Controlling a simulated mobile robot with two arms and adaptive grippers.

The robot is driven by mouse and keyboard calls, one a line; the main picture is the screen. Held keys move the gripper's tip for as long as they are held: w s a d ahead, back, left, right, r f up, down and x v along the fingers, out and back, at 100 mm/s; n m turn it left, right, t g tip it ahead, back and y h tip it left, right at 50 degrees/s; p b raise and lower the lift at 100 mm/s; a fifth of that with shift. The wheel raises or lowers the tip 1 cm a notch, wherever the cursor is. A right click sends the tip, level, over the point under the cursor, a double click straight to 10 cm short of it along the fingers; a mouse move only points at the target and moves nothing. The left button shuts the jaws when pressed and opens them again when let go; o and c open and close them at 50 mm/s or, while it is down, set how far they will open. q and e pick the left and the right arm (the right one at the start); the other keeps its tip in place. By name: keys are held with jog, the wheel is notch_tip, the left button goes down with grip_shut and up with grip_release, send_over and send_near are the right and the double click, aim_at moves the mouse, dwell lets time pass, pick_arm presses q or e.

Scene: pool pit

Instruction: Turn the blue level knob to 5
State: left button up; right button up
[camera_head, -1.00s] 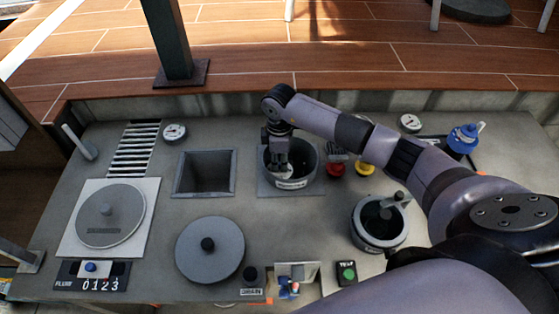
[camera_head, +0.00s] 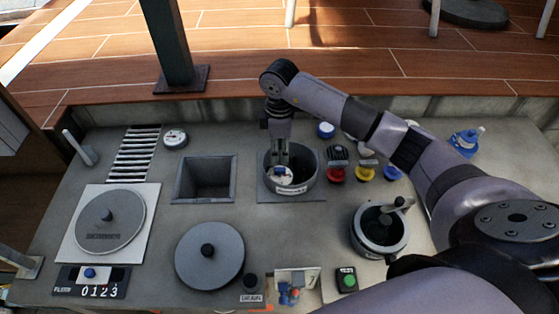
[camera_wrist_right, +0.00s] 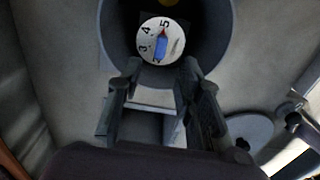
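The blue level knob (camera_wrist_right: 161,48) sits on a white round dial (camera_wrist_right: 151,46) at the bottom of a round grey well (camera_head: 313,176). In the right wrist view the dial shows numbers including 3, 4 and 5. The knob's red tip points at or very near the 5. In the head view the knob (camera_head: 280,170) shows small under my right gripper (camera_head: 281,160). In the wrist view my right gripper (camera_wrist_right: 155,72) has its fingers apart, with nothing between them. The knob lies beyond the fingertips, seemingly clear of them. My left gripper is not in view.
A square open pit (camera_head: 206,172) lies left of the well. Red (camera_head: 336,175) and yellow (camera_head: 365,173) buttons stand to its right. A grey pot with a handle (camera_head: 380,229) and a round lid (camera_head: 209,254) stand nearer. My right arm crosses the panel's right side.

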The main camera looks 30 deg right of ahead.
jog(key=shift+r, duration=2.1)
